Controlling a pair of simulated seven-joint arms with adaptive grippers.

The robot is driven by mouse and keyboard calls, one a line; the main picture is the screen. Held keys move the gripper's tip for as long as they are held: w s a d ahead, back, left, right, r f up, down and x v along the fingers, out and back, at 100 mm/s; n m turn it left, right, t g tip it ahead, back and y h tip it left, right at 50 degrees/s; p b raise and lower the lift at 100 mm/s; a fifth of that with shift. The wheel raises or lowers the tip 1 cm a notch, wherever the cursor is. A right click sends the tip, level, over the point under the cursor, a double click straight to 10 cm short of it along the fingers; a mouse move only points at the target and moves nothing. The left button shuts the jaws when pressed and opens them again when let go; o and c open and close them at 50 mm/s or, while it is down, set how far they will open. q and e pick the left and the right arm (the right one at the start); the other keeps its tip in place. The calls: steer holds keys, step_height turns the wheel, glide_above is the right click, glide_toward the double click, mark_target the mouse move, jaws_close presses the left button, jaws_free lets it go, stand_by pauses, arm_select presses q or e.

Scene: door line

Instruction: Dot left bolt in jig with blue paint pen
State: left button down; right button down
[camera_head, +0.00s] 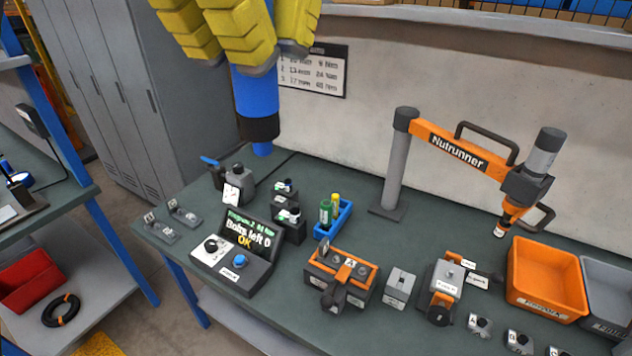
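My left gripper (252,62), with yellow padded fingers, comes in at the top of the view. It is shut on the blue paint pen (254,92). The pen hangs roughly upright, with a dark collar and a blue tip pointing down, close to the camera and apart from the jig. The jig (342,275) is an orange and dark block with a clamp, at the front middle of the bench. Small grey round parts show on its top beside a label "A"; paint marks on the bolts are too small to tell. My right gripper is not in view.
A blue tray (334,222) with green and yellow pens stands behind the jig. Left of it is a control box (240,258) reading "Bolts left 0 OK". The orange nutrunner arm (455,150) spans the right. An orange bin (546,278) stands beneath it.

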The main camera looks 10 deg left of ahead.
arm_select(q)
steer(key=w+d+f, duration=0.5)
steer(key=w+f, duration=0.4)
steer(key=f, duration=0.1)
steer(key=w+d+f, duration=0.6)
steer(key=w+f, duration=0.4)
steer(key=shift+w+a+f+m, duration=0.7)
steer(key=shift+w+f, duration=1.45)
steer(key=shift+f, duration=2.8)
steer(key=shift+w+a+f+m, duration=0.15)
steer(key=shift+w+a+f, duration=1.45)
steer(key=shift+f, duration=3.35)
steer(key=shift+w+a+f+m, duration=0.45)
steer(key=shift+w+f, duration=2.2)
steer(key=shift+f, duration=2.3)
steer(key=shift+f, duration=0.65)
steer(key=shift+r, duration=2.95)
